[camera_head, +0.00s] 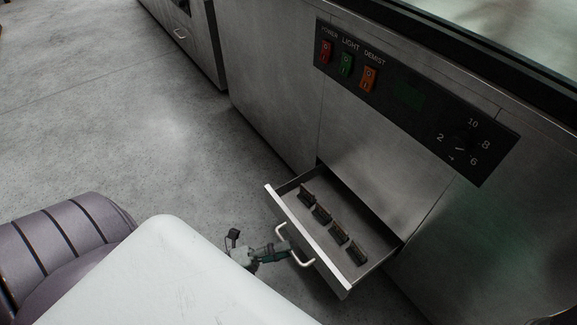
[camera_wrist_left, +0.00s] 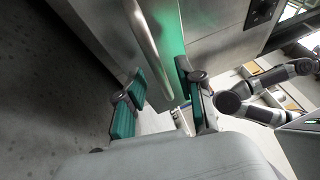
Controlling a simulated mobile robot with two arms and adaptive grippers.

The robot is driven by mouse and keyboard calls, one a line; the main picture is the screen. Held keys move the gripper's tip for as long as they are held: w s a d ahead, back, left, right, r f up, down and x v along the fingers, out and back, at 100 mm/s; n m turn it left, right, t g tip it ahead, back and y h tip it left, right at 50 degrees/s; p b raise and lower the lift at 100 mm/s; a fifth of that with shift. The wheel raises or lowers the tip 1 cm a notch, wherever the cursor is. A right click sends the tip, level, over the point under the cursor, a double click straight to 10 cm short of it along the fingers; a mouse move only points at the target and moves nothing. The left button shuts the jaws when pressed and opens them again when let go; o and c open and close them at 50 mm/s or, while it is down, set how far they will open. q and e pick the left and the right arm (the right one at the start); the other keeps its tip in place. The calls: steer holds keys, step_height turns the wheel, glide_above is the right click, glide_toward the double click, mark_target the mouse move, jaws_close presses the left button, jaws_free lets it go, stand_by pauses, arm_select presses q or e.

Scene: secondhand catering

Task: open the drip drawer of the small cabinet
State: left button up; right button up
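The small steel cabinet (camera_head: 375,160) has a drawer (camera_head: 325,252) standing pulled out at its lower front in the head view. The drawer has a pale front edge and a curved metal bar handle (camera_head: 306,262). Several small dark blocks lie in it. My left gripper (camera_head: 272,251) is at the handle. In the left wrist view, the handle (camera_wrist_left: 150,45) passes between the green-padded fingers of the left gripper (camera_wrist_left: 160,85), which stand apart; firm contact cannot be made out. My right gripper is not seen in the head view.
A control panel (camera_head: 415,100) with POWER, LIGHT and DEMIST switches and a dial sits above the drawer. Another steel unit (camera_head: 185,35) stands at the back. The grey floor (camera_head: 110,120) left of the cabinet is clear.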

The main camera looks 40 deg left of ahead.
arm_select(q)
steer(key=v, duration=1)
steer(key=shift+s+a, duration=0.1)
steer(key=shift+s, duration=0.05)
